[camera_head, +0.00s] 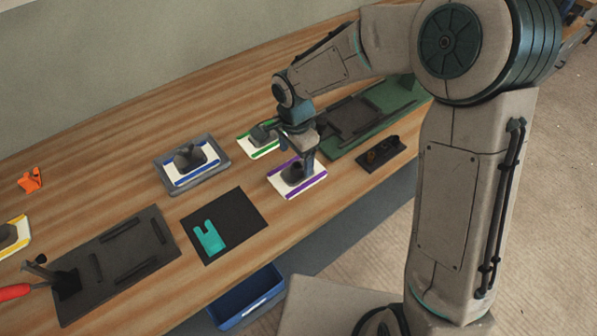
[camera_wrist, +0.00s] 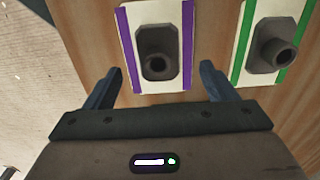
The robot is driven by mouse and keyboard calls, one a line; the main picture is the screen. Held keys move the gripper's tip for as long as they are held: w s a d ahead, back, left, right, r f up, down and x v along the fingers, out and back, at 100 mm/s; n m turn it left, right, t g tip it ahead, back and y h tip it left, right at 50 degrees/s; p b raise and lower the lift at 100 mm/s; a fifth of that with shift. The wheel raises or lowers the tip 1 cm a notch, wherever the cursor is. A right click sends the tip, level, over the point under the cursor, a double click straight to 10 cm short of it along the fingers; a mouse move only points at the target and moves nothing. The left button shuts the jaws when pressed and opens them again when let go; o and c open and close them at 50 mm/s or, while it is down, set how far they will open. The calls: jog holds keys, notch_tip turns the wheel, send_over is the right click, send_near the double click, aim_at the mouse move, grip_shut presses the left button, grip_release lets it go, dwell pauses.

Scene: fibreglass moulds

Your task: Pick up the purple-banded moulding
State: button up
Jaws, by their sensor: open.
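The purple-banded moulding (camera_head: 297,180) is a white plate with purple bands along two edges and a dark grey raised socket. It lies flat on the wooden bench near its front edge. In the wrist view the purple-banded moulding (camera_wrist: 157,40) is ahead of the fingers, with its round opening towards them. My gripper (camera_wrist: 156,82) is open and empty, its two fingers spread about as wide as the plate. In the head view my gripper (camera_head: 303,160) points down over the moulding and hides part of it. I cannot tell whether the fingers touch it.
A green-banded moulding (camera_head: 262,139) lies close by; it also shows in the wrist view (camera_wrist: 276,42). A blue-banded moulding (camera_head: 189,162) sits in a grey tray (camera_head: 221,153). A dark holder (camera_head: 381,153) is to the right. A black mat (camera_head: 246,208) bears a teal piece (camera_head: 209,237).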

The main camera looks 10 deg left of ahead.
aim_at(297, 166)
notch_tip(297, 166, down, 5)
jog(key=shift+d+r+p, duration=0.1)
jog(key=shift+d+p, duration=0.05)
jog(key=shift+p, duration=0.3)
jog(key=c, duration=1.2)
jog(key=shift+r, duration=0.1)
jog(key=shift+c, duration=0.2)
